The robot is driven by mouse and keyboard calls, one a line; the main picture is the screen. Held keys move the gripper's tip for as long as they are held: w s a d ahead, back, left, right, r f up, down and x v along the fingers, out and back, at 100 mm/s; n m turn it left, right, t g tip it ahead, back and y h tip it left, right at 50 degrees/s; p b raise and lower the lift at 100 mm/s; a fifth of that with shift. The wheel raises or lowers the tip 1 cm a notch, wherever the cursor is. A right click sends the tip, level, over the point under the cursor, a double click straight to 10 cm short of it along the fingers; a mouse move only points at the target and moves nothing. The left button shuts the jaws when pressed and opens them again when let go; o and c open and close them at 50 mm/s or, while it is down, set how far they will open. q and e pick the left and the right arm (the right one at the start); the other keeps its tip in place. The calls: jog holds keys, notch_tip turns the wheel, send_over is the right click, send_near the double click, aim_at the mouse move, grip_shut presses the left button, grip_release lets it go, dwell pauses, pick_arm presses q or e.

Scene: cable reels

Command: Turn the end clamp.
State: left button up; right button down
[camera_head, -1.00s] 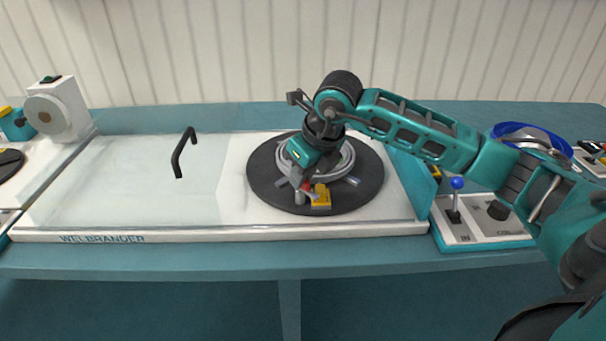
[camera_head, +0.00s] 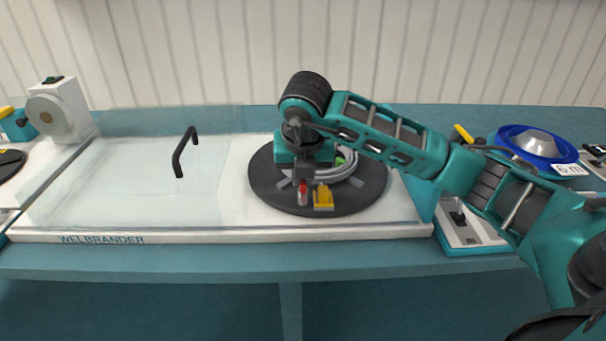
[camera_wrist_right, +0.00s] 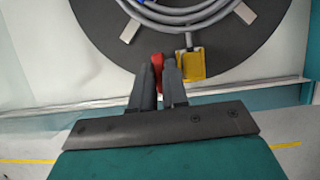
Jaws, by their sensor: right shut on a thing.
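The end clamp shows as a yellow block (camera_head: 323,198) near the front rim of the black turntable (camera_head: 352,203), with a small red piece (camera_head: 302,187) just left of it. In the right wrist view the yellow block (camera_wrist_right: 191,64) stands right of my fingers. My right gripper (camera_head: 303,176) points down at the red piece. In the right wrist view my right gripper (camera_wrist_right: 164,68) is shut on the red piece, whose red (camera_wrist_right: 157,61) shows at the fingertips. A grey cable coil (camera_head: 346,165) lies on the turntable, partly hidden by my gripper. My left gripper is out of view.
A clear cover with a black handle (camera_head: 181,152) lies left of the turntable. A control box (camera_head: 464,236) stands at the right, partly behind my right arm. A blue reel (camera_head: 538,145) stands at the back right. A white unit (camera_head: 62,108) stands at the far left.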

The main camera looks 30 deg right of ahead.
dwell(0.5)
jog(key=c, duration=1.1)
grip_release()
jog(key=shift+c, duration=0.2)
pick_arm(q)
jog(key=p, duration=0.1)
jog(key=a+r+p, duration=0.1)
jog(key=p, duration=0.1)
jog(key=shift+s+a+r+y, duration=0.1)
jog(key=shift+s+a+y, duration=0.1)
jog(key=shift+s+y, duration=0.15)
pick_arm(e)
jog(key=v, duration=1.3)
jog(key=shift+a, duration=0.1)
